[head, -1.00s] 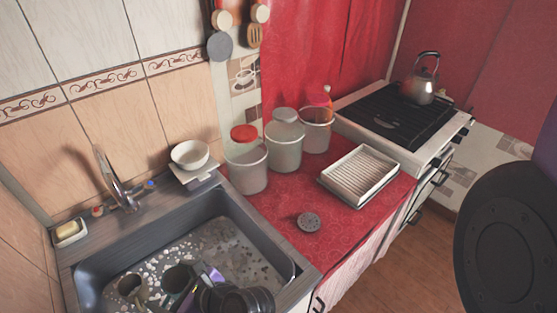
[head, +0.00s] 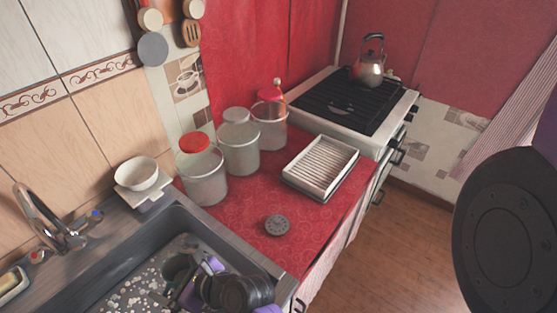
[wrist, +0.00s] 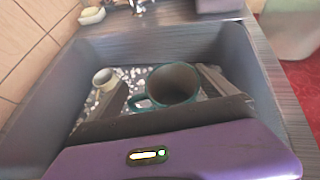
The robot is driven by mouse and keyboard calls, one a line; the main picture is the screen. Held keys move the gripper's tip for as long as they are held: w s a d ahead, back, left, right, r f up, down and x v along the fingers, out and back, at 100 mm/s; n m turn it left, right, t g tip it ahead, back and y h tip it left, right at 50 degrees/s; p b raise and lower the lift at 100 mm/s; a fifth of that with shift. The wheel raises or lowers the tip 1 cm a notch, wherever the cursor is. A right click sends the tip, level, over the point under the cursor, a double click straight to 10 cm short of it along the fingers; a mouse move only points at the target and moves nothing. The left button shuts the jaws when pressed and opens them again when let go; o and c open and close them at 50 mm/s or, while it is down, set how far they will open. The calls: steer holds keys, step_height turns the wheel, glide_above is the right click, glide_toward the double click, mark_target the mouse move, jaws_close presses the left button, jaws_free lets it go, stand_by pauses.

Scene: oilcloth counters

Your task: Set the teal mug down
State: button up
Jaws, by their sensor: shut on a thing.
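The teal mug (wrist: 172,84) is upright between my fingers in the wrist view, its open rim facing up and its handle to the left. My gripper (wrist: 168,92) is shut on it. In the head view the mug (head: 178,268) looks dark green and is partly covered by my purple and black gripper (head: 192,275). Both are over or inside the grey sink (head: 203,225). I cannot tell how far the mug's bottom is above the sink floor.
A small cream mug (wrist: 105,79) stands in the sink, left of the teal mug. On the red counter (head: 240,205) are a dark round drain piece (head: 277,225), a white dish rack (head: 320,166) and several canisters (head: 203,178). A white bowl (head: 137,172) sits by the sink. The counter's front strip is clear.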

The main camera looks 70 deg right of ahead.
steer(key=shift+d, duration=0.35)
steer(key=shift+d+r+p, duration=0.15)
steer(key=shift+r+p, duration=0.15)
steer(key=shift+s+r+p, duration=0.5)
steer(key=shift+p, duration=0.45)
steer(key=shift+w+r, duration=0.1)
